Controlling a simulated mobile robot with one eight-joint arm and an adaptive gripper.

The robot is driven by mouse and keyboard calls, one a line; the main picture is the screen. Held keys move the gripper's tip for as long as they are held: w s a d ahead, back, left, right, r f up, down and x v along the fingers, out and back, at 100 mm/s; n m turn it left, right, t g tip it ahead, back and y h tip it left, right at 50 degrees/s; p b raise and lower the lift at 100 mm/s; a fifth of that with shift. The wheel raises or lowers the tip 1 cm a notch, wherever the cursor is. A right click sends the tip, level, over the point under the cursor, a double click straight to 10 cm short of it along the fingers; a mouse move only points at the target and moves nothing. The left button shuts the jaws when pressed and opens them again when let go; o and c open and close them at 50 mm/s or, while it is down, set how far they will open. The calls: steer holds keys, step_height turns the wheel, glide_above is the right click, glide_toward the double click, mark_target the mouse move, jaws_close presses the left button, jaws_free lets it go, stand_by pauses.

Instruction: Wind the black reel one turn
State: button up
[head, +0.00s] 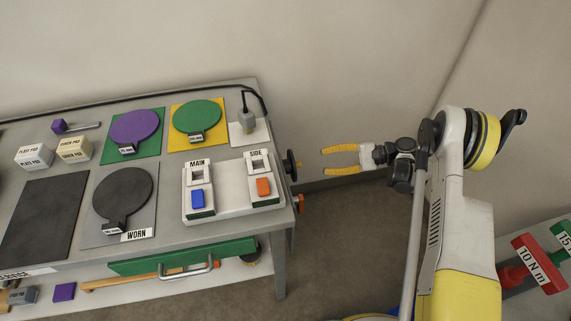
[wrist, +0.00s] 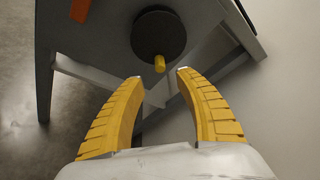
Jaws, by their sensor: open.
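The black reel (head: 290,161) is mounted on the right end of the cart, seen nearly edge-on in the head view. In the wrist view the reel (wrist: 157,30) is a dark round disc facing me, with a short yellow crank knob (wrist: 159,64) at its lower edge. My gripper (head: 325,161) is open and empty, to the right of the reel and pointing at it. In the wrist view my gripper (wrist: 160,77) has its yellow ribbed fingers spread just below the knob in the picture, one to each side. I see no contact.
The cart top (head: 160,236) holds coloured pads, round paddles and a MAIN/SIDE switch box (head: 233,188). An orange part (head: 301,204) sticks out at the cart's right end, below the reel in the picture. Floor and wall beside this end are clear. Torque-labelled red and green tools lie far right.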

mark_target(297, 165)
steer(key=b+x, duration=0.3)
steer(key=x, duration=0.7)
jaws_close()
